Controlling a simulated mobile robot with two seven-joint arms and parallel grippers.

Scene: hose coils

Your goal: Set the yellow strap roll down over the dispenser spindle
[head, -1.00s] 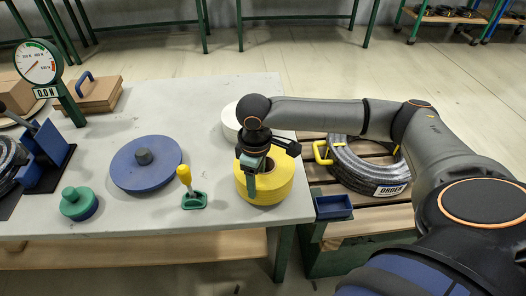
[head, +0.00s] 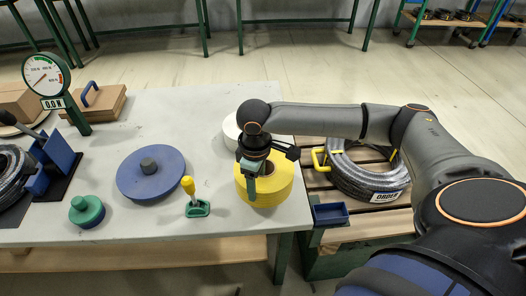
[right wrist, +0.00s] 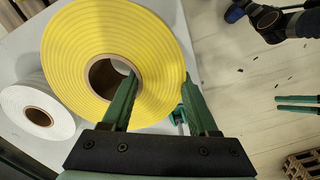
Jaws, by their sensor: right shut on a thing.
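The yellow strap roll (head: 278,190) is a thick flat ring at the table's right end. My right gripper (head: 257,178) is shut on its wall. In the right wrist view, one green finger is in the brown core of the yellow roll (right wrist: 75,60) and the other is outside its rim. I cannot tell whether the roll touches the table. The likely dispenser spindle is a short dark post (head: 148,165) on a blue disc (head: 165,186), left of the roll and bare.
A yellow-knobbed green lever (head: 190,192) stands between disc and roll. A white roll (head: 230,126) is just behind the yellow one. A green knobbed piece (head: 86,212) and dial gauge (head: 46,76) are at left. A hose coil (head: 368,180) lies on a pallet right of the table.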

